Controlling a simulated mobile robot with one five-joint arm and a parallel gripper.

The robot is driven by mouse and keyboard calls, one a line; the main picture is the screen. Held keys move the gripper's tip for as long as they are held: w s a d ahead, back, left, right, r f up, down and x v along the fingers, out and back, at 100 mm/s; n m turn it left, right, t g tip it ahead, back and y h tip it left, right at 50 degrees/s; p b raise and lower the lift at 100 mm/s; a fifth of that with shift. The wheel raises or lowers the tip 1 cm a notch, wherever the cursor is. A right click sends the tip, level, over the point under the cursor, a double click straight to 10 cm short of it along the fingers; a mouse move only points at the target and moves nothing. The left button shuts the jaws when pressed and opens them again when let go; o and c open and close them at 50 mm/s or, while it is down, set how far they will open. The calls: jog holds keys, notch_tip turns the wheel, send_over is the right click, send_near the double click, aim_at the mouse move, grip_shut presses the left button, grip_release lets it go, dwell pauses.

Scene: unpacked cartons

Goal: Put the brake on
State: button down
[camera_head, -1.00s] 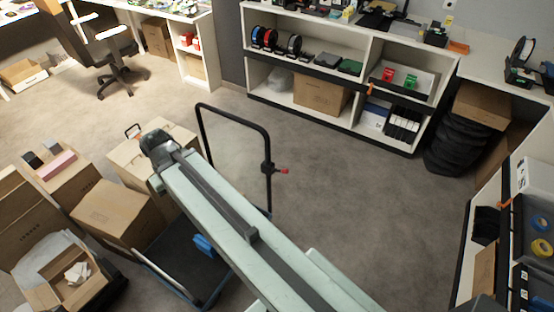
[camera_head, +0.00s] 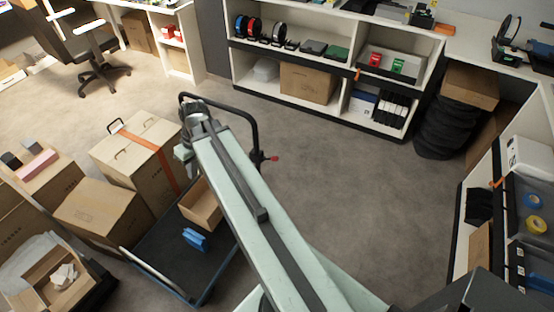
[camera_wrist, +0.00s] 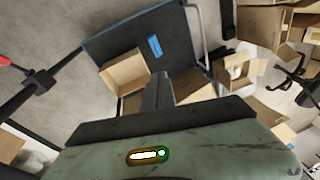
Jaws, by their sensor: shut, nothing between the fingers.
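A platform cart has a dark deck (camera_head: 180,262) with blue edges and a tall black handle frame (camera_head: 250,122). A black clamp with a red-tipped lever (camera_head: 272,158) sits on the handle's right post; it also shows at the left edge of the wrist view (camera_wrist: 5,62). Whether this lever is the brake, and whether it is set, I cannot tell. My gripper (camera_wrist: 158,84) is shut and empty, over the cart in the wrist view and apart from the red lever. In the head view my arm hides its fingers and part of the handle.
On the deck are a small open carton (camera_head: 203,208) and a blue object (camera_head: 195,240). Closed cartons (camera_head: 104,212) crowd the cart's left side. White shelving (camera_head: 335,112) runs along the back, and a workbench stands at the right. The floor (camera_head: 340,200) right of the cart is clear.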

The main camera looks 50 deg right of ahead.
jog(key=s+d+f+n+t+y+b, duration=0.1)
jog(key=s+d+f+t+b, duration=0.15)
jog(key=d, duration=0.85)
jog(key=s+d+f+t+b, duration=0.1)
jog(key=d+f+t+b, duration=0.2)
jog(key=d, duration=0.8)
jog(key=s+d+t+h+b, duration=0.1)
jog(key=s+d+b, duration=0.3)
jog(key=d, duration=1)
jog(key=s+t, duration=0.1)
jog(key=s, duration=0.2)
jog(key=shift+s+d+r+n, duration=0.15)
jog(key=shift+d+n, duration=0.05)
jog(key=shift+n, duration=0.2)
jog(key=b, duration=0.8)
send_over(276, 157)
jog(key=w, duration=0.2)
notch_tip(276, 157, down, 8)
jog(key=shift+a+r, duration=0.1)
jog(key=shift+r, duration=0.1)
jog(key=f+b, duration=0.1)
jog(key=s+f+b, duration=0.1)
jog(key=shift+s+f, duration=0.1)
jog(key=shift+f, duration=0.2)
jog(key=shift+s+d+f+b, duration=0.2)
jog(key=shift+s+b, duration=0.05)
jog(key=shift+b, duration=0.15)
jog(key=shift+r, duration=0.1)
